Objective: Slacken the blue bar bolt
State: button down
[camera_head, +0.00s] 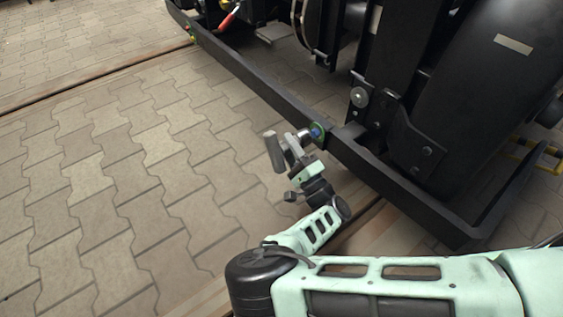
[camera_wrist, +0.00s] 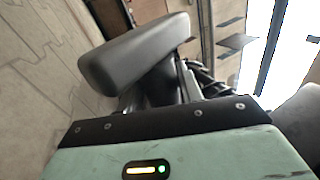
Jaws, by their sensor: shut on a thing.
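My gripper (camera_head: 297,163) is just left of and below the bolt, shut on a grey tool (camera_head: 274,152). The tool has a thick cylindrical part at the left, and its thinner end reaches right to the bolt. I cannot tell whether it touches or sits on the bolt. In the wrist view the tool's grey body (camera_wrist: 135,50) fills the space ahead of my gripper and hides the jaw tips; the bolt is not visible there.
The black bogie frame (camera_head: 400,100) with brackets and a large round casing stands at the right. A red-handled part (camera_head: 228,19) and a yellow-green fitting (camera_head: 191,38) are at the far end. A rail (camera_head: 90,77) crosses the paving. The paving at left is clear.

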aim_at(315, 133)
jog(key=a+f, duration=0.1)
jog(key=f+n+b, duration=0.1)
jog(key=shift+a+f+y, duration=0.3)
jog(key=shift+a+y, duration=0.1)
jog(key=shift+w, duration=0.1)
jog(key=shift+w+d+b, duration=0.55)
jog(key=shift+d, duration=0.3)
jog(key=shift+w+d+b, duration=0.5)
jog(key=shift+d, duration=0.35)
jog(key=shift+w+d+p, duration=0.45)
jog(key=shift+w+d, duration=0.3)
jog(key=shift+d, duration=0.35)
jog(key=shift+r+g+p, duration=0.1)
jog(key=shift+g+p, duration=0.2)
jog(key=shift+p, duration=0.2)
jog(key=shift+g+h+p, duration=0.5)
jog(key=shift+g+p, duration=0.2)
jog(key=shift+p, duration=1.4)
jog(key=shift+d+f+p, duration=0.1)
jog(key=shift+f+p, duration=0.1)
jog(key=shift+p, duration=0.3)
